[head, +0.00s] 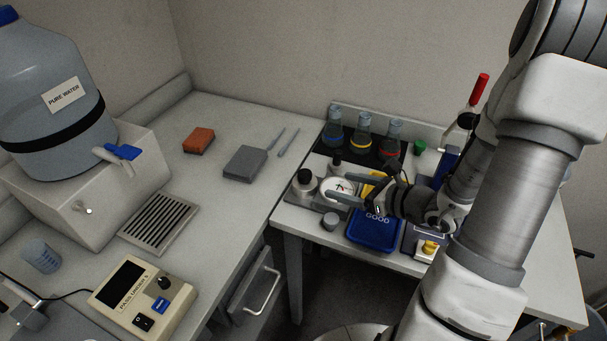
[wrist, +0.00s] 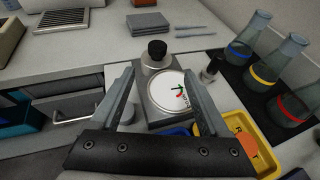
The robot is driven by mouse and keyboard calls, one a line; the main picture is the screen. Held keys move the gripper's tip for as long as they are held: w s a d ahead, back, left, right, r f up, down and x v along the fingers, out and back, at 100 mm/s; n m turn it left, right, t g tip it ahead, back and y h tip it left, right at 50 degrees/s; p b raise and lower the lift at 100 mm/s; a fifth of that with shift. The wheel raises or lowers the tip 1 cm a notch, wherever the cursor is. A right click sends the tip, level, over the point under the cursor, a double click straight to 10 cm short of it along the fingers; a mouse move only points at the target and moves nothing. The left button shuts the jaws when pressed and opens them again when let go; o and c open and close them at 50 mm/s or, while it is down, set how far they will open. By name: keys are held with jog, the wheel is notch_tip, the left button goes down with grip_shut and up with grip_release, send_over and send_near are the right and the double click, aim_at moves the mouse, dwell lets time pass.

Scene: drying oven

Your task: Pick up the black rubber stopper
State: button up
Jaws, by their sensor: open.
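A round black piece (wrist: 157,49) sits on a pale, squat base at the far end of a grey metal plate; it also shows in the head view (head: 304,179). A smaller dark, black-topped piece (wrist: 211,66) stands to its right, also in the head view (head: 336,161). I cannot tell for certain which is the rubber stopper. My gripper (wrist: 158,73) is open and empty, its fingers spread either side of a white disc (wrist: 175,92) with coloured marks. In the head view my gripper (head: 340,187) reaches left over the disc, short of the black piece.
A blue tray marked GOOD (head: 373,237) and a yellow tray (wrist: 228,142) lie close by. A short grey cylinder (head: 329,222) is at the front edge. The left bench has free room.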

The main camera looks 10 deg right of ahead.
aim_at(311, 178)
jog(key=x, duration=1)
jog(key=shift+a+b, duration=0.15)
jog(key=shift+b, duration=0.15)
jog(key=shift+a+r+x, duration=0.1)
jog(key=shift+r+x, duration=0.05)
jog(key=shift+x, duration=1.35)
jog(key=shift+a+r+x, duration=0.15)
jog(key=shift+x, duration=1.3)
jog(key=shift+c, duration=0.3)
grip_shut()
